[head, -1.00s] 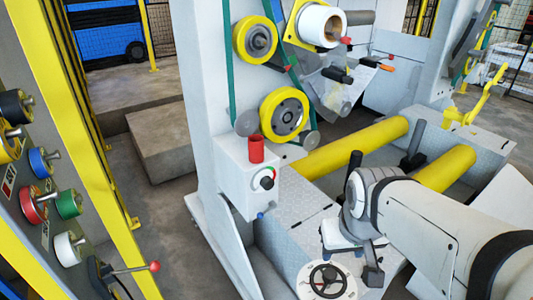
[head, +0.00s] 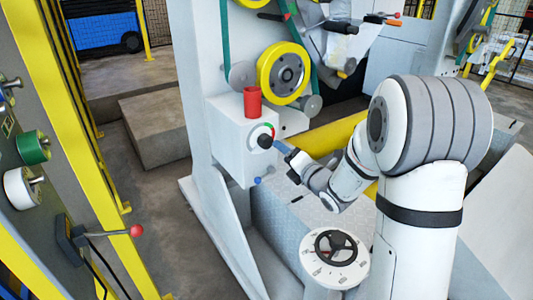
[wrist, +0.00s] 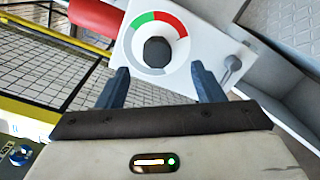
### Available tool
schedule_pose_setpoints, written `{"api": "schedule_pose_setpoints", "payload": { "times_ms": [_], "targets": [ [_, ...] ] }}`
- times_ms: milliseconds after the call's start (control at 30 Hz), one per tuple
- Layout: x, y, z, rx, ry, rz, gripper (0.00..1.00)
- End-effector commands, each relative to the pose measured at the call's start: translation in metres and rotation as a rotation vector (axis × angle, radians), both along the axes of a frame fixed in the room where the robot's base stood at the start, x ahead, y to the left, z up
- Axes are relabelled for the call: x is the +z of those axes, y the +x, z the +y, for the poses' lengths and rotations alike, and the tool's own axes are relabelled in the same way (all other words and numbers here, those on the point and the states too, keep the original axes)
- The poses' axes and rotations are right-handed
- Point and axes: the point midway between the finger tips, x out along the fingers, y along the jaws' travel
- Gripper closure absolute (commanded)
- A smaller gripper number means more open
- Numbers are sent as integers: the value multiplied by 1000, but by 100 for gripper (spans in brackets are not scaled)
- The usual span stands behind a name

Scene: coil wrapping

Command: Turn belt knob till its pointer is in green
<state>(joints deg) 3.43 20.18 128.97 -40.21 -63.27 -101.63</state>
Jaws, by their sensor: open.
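The belt knob (head: 265,141) is a dark round knob on the white box of the machine. In the wrist view the knob (wrist: 157,52) sits in the middle of a dial ring (wrist: 181,50) with green, red and pale grey parts; the green is at the upper left and the red at the upper right. I cannot make out its pointer. My gripper (wrist: 161,78) is open, with its two blue fingers apart below the knob and nothing between them. In the head view my gripper (head: 281,147) is close to the knob's right side.
A small blue-tipped lever (head: 257,181) sticks out lower on the box. Yellow pulleys (head: 284,73) are above, and a handwheel (head: 335,247) is below my arm. A control panel with a red-tipped lever (head: 136,231) is at the left.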

Motion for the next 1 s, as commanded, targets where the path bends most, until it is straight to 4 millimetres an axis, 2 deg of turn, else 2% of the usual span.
{"api": "schedule_pose_setpoints", "payload": {
  "times_ms": [167, 600, 1000],
  "targets": [
    [-4, 6, 10, 38, -23, -59, 39],
    [-3, 58, 46, 38, -22, -59, 39],
    [-3, 64, 50, 36, -21, -58, 41]
  ]
}}
